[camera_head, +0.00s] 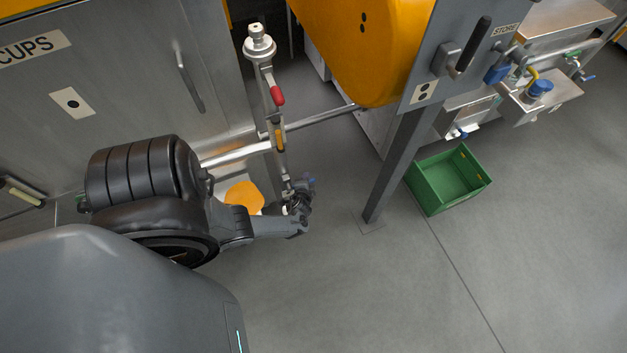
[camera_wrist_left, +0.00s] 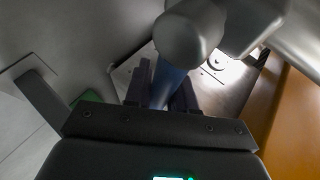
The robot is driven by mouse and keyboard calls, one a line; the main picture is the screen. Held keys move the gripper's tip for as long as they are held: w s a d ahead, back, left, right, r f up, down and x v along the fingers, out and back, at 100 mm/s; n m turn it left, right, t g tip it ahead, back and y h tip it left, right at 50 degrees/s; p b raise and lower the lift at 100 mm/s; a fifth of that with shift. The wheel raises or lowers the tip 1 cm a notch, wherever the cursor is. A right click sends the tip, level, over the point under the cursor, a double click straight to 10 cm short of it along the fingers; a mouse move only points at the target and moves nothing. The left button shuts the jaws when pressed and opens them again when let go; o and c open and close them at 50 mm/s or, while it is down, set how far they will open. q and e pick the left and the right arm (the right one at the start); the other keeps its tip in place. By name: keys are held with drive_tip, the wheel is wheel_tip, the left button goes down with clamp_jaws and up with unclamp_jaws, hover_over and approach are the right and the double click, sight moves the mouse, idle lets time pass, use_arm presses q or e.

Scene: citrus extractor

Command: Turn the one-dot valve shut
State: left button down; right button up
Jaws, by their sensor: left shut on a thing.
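My left gripper (camera_head: 299,199) is at the lower end of an upright pipe assembly (camera_head: 268,75) in the head view. In the left wrist view its two dark fingers (camera_wrist_left: 164,84) are shut on a blue handle (camera_wrist_left: 170,86), with one finger on each side. A bit of blue (camera_head: 310,181) also shows beside the gripper in the head view. A pale plate (camera_wrist_left: 217,64) with a single dark dot shows behind the pipework in the wrist view. The valve body is largely hidden by grey rounded pipe parts (camera_wrist_left: 190,35). My right gripper is out of view.
A red handle (camera_head: 277,96) and a yellow handle (camera_head: 280,138) are higher on the pipe. A steel cabinet (camera_head: 120,75) stands left, and an orange hopper (camera_head: 365,50) overhangs right. A grey post (camera_head: 394,165) and green crate (camera_head: 424,191) stand right. Floor ahead is clear.

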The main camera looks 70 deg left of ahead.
use_arm(q)
drive_tip(key=shift+f, duration=0.1)
drive_tip(key=c, duration=1)
unclamp_jaws()
drive_tip(key=shift+c, duration=0.2)
drive_tip(key=shift+s+d+r+p, duration=0.15)
drive_tip(key=shift+d+r+p, duration=0.15)
drive_tip(key=shift+r+p, duration=0.05)
drive_tip(key=p+v, duration=0.5)
drive_tip(key=v, duration=0.5)
